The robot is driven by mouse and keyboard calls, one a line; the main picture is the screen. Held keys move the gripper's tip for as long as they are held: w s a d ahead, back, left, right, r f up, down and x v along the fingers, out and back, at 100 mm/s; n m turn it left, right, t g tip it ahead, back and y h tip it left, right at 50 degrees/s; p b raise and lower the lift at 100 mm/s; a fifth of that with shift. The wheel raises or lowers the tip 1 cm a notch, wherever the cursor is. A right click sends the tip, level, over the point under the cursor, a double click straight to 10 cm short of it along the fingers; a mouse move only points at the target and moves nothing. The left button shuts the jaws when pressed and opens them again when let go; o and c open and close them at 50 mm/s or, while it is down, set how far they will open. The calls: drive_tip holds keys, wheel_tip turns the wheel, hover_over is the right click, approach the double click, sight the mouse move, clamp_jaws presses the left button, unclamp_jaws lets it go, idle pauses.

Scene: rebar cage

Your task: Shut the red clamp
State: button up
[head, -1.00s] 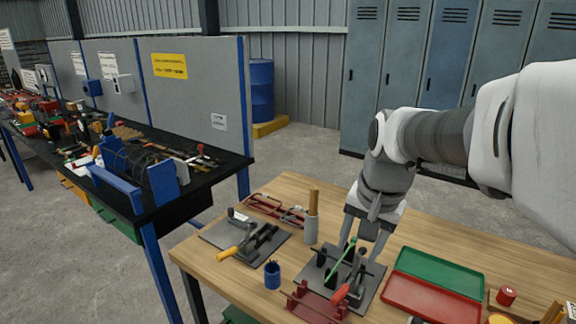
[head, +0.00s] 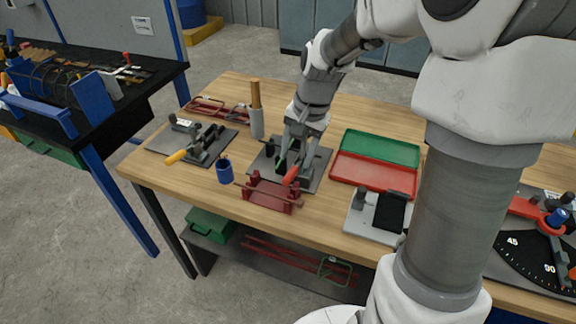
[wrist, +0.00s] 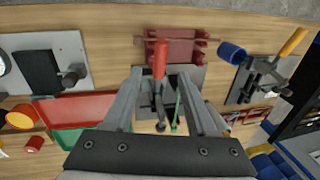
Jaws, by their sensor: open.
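The red clamp shows by its red handle (head: 291,175), which slants toward the front edge of its dark grey base plate (head: 316,172) on the wooden table. In the wrist view the red handle (wrist: 160,58) points away from the gripper, toward the red rack. My gripper (head: 293,164) is over the clamp, pointing down. In the wrist view my gripper (wrist: 160,72) is open, with one finger on each side of the handle and visible gaps between. A thin green rod (wrist: 177,110) stands beside the clamp's dark linkage. The fingers partly hide the linkage in the head view.
A red rack (head: 268,193) stands just in front of the plate. Red (head: 372,174) and green (head: 380,147) trays lie right.

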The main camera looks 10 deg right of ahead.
sight(291, 173)
drive_tip(key=f, duration=0.4)
drive_tip(key=w+a+f, duration=0.1)
drive_tip(key=f, duration=0.1)
drive_tip(key=shift+f+b, duration=0.35)
clamp_jaws()
idle(1.1)
